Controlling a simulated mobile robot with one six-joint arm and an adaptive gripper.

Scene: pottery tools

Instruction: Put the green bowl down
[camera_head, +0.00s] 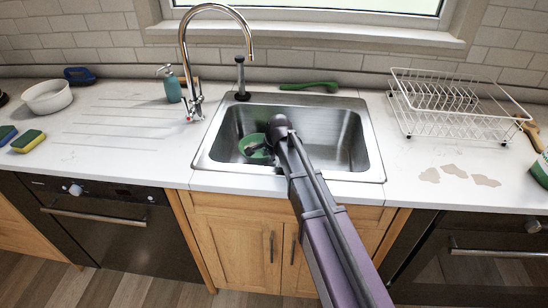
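The green bowl (246,141) is over or in the left part of the metal sink (340,172). I cannot tell whether it touches the sink floor. My arm reaches in from the lower right and its dark end covers the bowl's right side. My gripper (256,150) is at the bowl, with a dark part showing inside or across it. The fingers are too small and too covered to show whether they are closed on the rim.
A chrome tap (186,60) arches over the sink's left back corner, beside a teal soap bottle (172,86) and an upright plunger-like tool (240,78). A green-handled brush (308,86) lies behind. A white dish rack (455,105) stands right; a white bowl (48,97) and sponges (28,141) sit left.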

